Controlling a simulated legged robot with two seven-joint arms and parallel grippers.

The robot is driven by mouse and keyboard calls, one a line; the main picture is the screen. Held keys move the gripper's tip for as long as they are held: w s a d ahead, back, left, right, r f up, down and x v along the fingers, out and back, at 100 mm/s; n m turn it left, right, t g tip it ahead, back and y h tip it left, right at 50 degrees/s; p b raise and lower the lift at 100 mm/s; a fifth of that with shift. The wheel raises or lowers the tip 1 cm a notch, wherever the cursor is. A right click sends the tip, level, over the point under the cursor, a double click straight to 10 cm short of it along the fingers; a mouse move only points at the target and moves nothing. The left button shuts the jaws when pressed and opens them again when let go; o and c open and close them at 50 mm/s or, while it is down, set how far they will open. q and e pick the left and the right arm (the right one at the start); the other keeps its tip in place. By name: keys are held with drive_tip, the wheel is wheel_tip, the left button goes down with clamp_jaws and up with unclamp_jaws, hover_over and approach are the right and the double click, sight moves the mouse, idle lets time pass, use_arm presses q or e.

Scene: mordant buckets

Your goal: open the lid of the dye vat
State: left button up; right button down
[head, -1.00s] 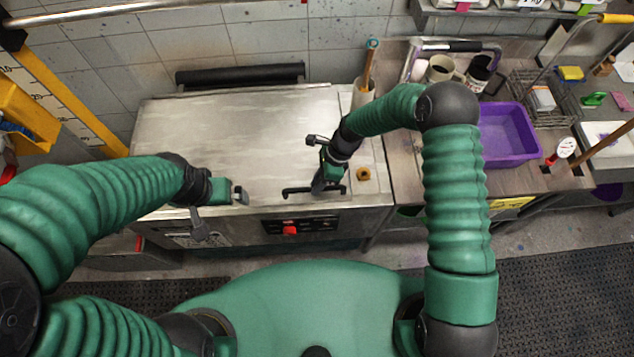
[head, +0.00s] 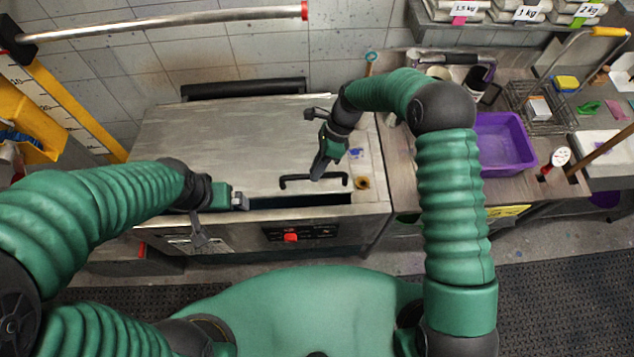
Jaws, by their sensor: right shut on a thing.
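The dye vat (head: 330,228) is a steel box with a flat metal lid (head: 220,140). A dark gap shows under the lid's front edge, so the lid is slightly raised. A black bar handle (head: 298,180) is near the lid's front edge, right of its middle. My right gripper (head: 318,176) points down and is shut on the handle; its fingers partly hide the bar. My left gripper (head: 240,201) is by the lid's front edge, left of the handle; its jaw opening is too small to tell, as is whether it touches the lid.
A red knob (head: 291,238) is on the vat's front panel. A black roll (head: 243,89) lies behind the lid. A purple tub (head: 504,142) and a wire basket (head: 540,100) stand on the right counter. A rail (head: 160,22) crosses above at the back left.

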drive_tip(key=w+r+p, duration=0.3)
drive_tip(key=w+r, duration=0.5)
drive_tip(key=r, duration=0.6)
drive_tip(key=shift+w+p, duration=0.35)
drive_tip(key=shift+d+r, duration=0.1)
drive_tip(key=shift+d, duration=0.05)
